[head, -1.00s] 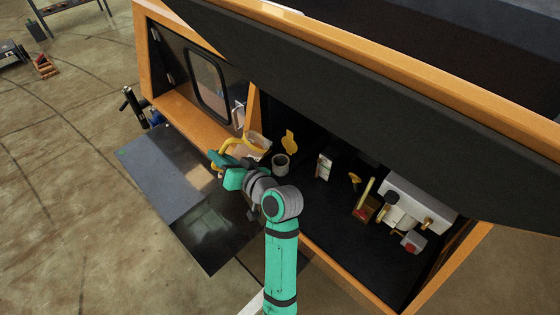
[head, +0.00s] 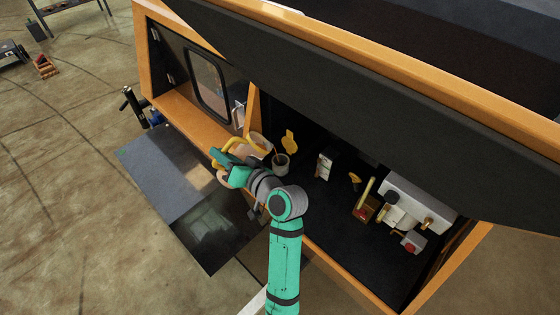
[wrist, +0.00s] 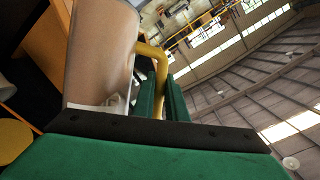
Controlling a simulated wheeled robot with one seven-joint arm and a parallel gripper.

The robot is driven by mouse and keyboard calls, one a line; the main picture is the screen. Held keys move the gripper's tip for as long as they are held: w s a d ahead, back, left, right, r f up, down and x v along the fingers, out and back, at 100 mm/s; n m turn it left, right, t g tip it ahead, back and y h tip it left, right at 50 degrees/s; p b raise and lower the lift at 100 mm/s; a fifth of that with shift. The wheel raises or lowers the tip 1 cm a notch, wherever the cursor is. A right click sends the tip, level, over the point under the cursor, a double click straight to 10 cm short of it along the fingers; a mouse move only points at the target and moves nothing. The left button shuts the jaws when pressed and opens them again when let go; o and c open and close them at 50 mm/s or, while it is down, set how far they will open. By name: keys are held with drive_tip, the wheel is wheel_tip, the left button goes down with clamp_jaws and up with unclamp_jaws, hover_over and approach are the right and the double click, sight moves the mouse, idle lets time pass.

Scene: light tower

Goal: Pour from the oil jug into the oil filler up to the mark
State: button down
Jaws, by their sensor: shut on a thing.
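The oil jug (head: 259,142) is a pale, translucent vessel with a yellow handle. My gripper (head: 222,161) is shut on the handle. In the wrist view, the green fingers of my gripper (wrist: 163,92) close around the yellow handle beside the beige jug body (wrist: 102,55). The jug is tilted, with its mouth toward the oil filler (head: 281,165), a grey round cup with an open top. A thin brownish streak shows between mouth and filler, too small to be sure it is oil. The level and mark inside the filler cannot be made out.
A yellow flap (head: 291,141) stands open behind the filler. A white-labelled block (head: 325,165), a yellow dipstick-like part (head: 364,200) and a pale machine unit (head: 415,203) stand to the right. The open black hood (head: 380,95) overhangs the bay.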

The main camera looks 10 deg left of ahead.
drive_tip(key=shift+w+d+r+m+y, duration=0.25)
drive_tip(key=shift+d+m+y, duration=0.3)
drive_tip(key=shift+m, duration=0.25)
idle(1.4)
drive_tip(key=shift+w+d+f+m+y, duration=0.15)
drive_tip(key=shift+w+d+m+y, duration=0.2)
drive_tip(key=shift+m, duration=0.35)
idle(2.9)
drive_tip(key=shift+s+a, duration=0.15)
drive_tip(key=a+n+h, duration=0.1)
drive_tip(key=n, duration=0.1)
drive_tip(key=s+a+n+h, duration=0.1)
drive_tip(key=shift+s+n, duration=0.1)
drive_tip(key=shift+n, duration=0.3)
drive_tip(key=shift+f, duration=0.25)
drive_tip(key=shift+s+a+f+n+h, duration=0.15)
drive_tip(key=shift+s+a+n+h, duration=0.1)
drive_tip(key=shift+a+n, duration=0.1)
drive_tip(key=shift+s+a+f+n+h, duration=0.1)
drive_tip(key=shift+a+f+n+h, duration=0.05)
drive_tip(key=shift+a+n+h, duration=0.15)
drive_tip(key=shift+s+a+f+n+h, duration=0.6)
drive_tip(key=shift+a+f+n+h, duration=0.7)
drive_tip(key=shift+f+n, duration=0.8)
drive_tip(key=shift+r+b, duration=0.3)
drive_tip(key=shift+r, duration=2.45)
